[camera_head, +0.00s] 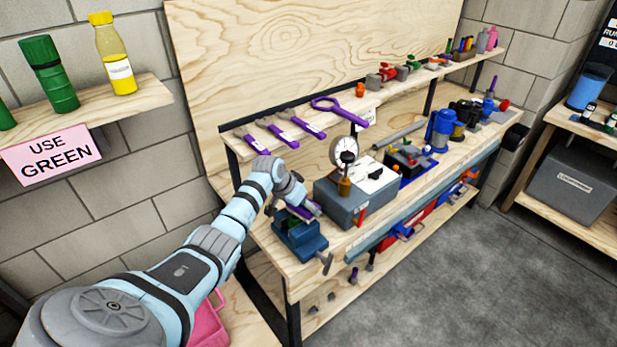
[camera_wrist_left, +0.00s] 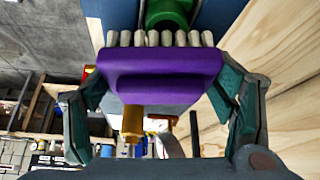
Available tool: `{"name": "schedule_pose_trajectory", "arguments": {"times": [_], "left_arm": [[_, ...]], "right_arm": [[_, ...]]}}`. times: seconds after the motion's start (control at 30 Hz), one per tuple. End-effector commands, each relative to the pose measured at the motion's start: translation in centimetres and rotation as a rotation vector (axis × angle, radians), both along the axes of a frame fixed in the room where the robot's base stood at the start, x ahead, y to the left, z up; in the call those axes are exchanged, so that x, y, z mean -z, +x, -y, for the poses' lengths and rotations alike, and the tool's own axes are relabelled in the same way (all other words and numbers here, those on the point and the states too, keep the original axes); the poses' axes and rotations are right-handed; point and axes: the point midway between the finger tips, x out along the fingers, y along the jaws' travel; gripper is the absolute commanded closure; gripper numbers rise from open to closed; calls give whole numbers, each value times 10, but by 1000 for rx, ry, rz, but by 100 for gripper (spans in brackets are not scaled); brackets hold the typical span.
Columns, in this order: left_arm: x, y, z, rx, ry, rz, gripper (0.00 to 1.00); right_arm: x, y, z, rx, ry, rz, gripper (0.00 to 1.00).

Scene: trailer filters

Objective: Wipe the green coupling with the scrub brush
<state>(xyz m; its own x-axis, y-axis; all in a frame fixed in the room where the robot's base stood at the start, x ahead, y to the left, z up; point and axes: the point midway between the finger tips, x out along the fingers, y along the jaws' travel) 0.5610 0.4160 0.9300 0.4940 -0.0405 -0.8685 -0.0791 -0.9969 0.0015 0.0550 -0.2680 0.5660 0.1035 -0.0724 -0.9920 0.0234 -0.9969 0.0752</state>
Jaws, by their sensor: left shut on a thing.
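The scrub brush (camera_wrist_left: 160,75) has a purple body and a row of pale bristles. My left gripper (camera_wrist_left: 158,92) is shut on it, with one finger at each end of the body. The green coupling (camera_wrist_left: 167,13) shows at the top of the left wrist view, just past the bristle tips; I cannot tell whether they touch. In the head view, my left gripper (camera_head: 300,200) is over the blue vise (camera_head: 300,238) at the bench's near end. My right gripper is not in view.
A grey box with a dial gauge (camera_head: 344,152) stands right of the vise on the wooden bench. Green and yellow bottles (camera_head: 114,60) stand on a left wall shelf above a "USE GREEN" sign (camera_head: 52,155).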

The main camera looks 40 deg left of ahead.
Motion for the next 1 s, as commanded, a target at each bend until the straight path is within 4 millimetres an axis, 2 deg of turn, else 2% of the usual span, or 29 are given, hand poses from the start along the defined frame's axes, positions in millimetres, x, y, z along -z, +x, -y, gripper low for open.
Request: {"name": "schedule_pose_trajectory", "arguments": {"times": [0.07,0.13,0.2,0.63,1.0], "left_arm": [[1,0,0,-4,-1,-2,50],[-7,-1,-1,-5,-1,-1,50],[-26,-2,-4,-9,3,2,50],[-62,-4,-4,-11,2,0,50],[-82,2,3,2,0,0,50]], "right_arm": [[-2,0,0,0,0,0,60],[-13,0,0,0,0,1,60],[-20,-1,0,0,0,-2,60],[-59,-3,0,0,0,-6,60],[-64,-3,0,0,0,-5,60]]}}
